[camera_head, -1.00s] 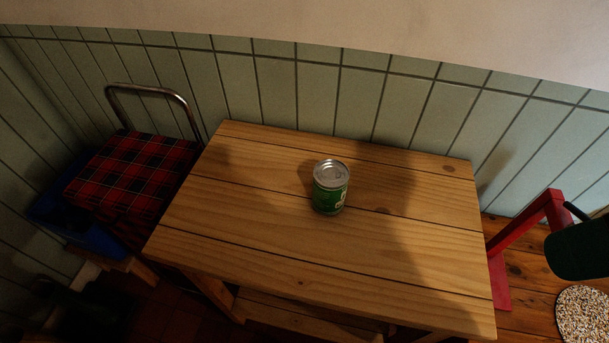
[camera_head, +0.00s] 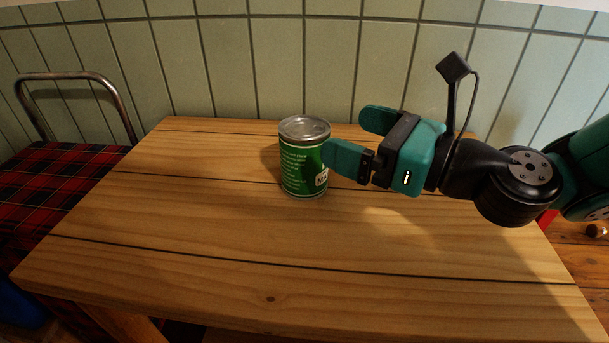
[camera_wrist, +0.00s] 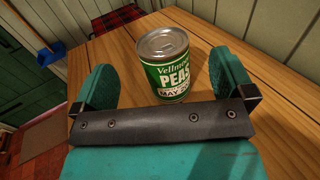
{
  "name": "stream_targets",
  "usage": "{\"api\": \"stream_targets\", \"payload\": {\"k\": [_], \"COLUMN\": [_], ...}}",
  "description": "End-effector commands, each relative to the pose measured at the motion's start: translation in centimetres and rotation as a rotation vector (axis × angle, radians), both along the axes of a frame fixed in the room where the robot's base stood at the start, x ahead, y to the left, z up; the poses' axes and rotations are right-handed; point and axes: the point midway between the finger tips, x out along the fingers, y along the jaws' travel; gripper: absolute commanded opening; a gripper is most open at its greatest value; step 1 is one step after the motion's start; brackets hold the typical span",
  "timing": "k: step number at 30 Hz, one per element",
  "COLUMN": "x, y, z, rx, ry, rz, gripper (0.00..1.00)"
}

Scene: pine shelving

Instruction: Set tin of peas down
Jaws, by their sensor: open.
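The tin of peas (camera_head: 303,160) is green with a silver lid and stands upright on the pine table (camera_head: 240,235), towards the back. In the wrist view the tin (camera_wrist: 167,72) shows its label and stands ahead of my gripper, between the lines of the two fingers and closer to the right one. My gripper (camera_head: 362,140) comes from the right with its fingers spread and pointing at the tin. It is empty. In the head view the near finger overlaps the tin's right edge; I cannot tell whether they touch.
A tartan-covered trolley (camera_head: 50,180) with a metal handle stands left of the table. The tiled wall (camera_head: 230,70) runs behind the table. The front and left of the tabletop are clear.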

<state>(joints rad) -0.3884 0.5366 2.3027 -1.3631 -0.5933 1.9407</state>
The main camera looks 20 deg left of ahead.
Motion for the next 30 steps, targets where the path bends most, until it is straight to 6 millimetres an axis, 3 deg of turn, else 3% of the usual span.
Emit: {"api": "stream_targets", "payload": {"k": [3, 10, 12, 17, 24, 30], "x": [0.0, 0.0, 0.2, 0.4, 1.2, 1.7], "y": [0.0, 0.0, 1.0, 1.9, 5.6, 7.3], "z": [-3.3, -7.5, -6.5, -6.6, -6.5, -6.6], "rx": [-0.003, -0.005, -0.003, -0.005, -0.004, -0.003], "ry": [0.007, 0.002, -0.005, -0.004, -0.007, -0.004], "rz": [-0.001, 0.000, 0.003, 0.002, 0.005, 0.001], "gripper": [1.00, 1.00, 1.00, 1.00, 1.00, 1.00]}}
